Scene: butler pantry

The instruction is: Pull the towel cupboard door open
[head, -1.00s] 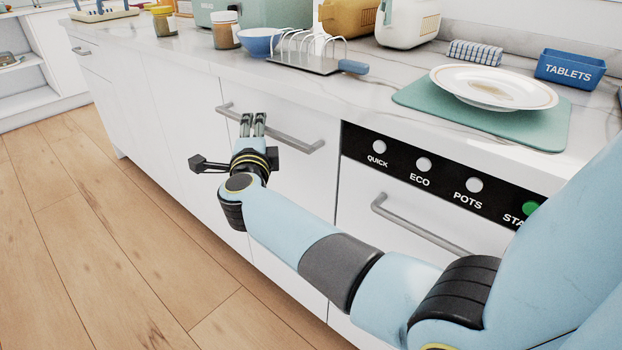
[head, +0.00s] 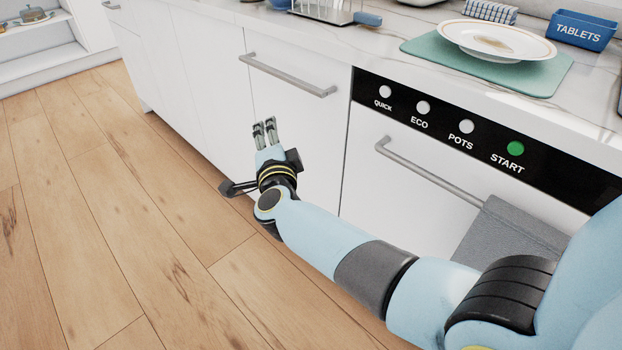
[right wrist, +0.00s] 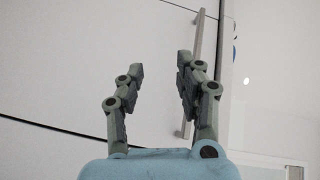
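A white cupboard door (head: 300,125) with a long grey bar handle (head: 287,75) stands left of the black control panel. I see no label naming it the towel cupboard. The door is flush with its neighbours. My right gripper (head: 265,127) is in front of this door, below the handle in the head view, and apart from it. In the right wrist view its two fingers (right wrist: 160,75) are spread with nothing between them. There the bar handle (right wrist: 201,50) runs beyond the right finger, which hides part of it. My left gripper is not in view.
The dishwasher's black panel (head: 450,125) and its bar handle (head: 430,172) are to the right. A grey cloth-like sheet (head: 510,240) shows by that handle's right end. A plate (head: 495,40) and a blue TABLETS box (head: 582,30) stand on the counter. The wooden floor (head: 110,220) is clear.

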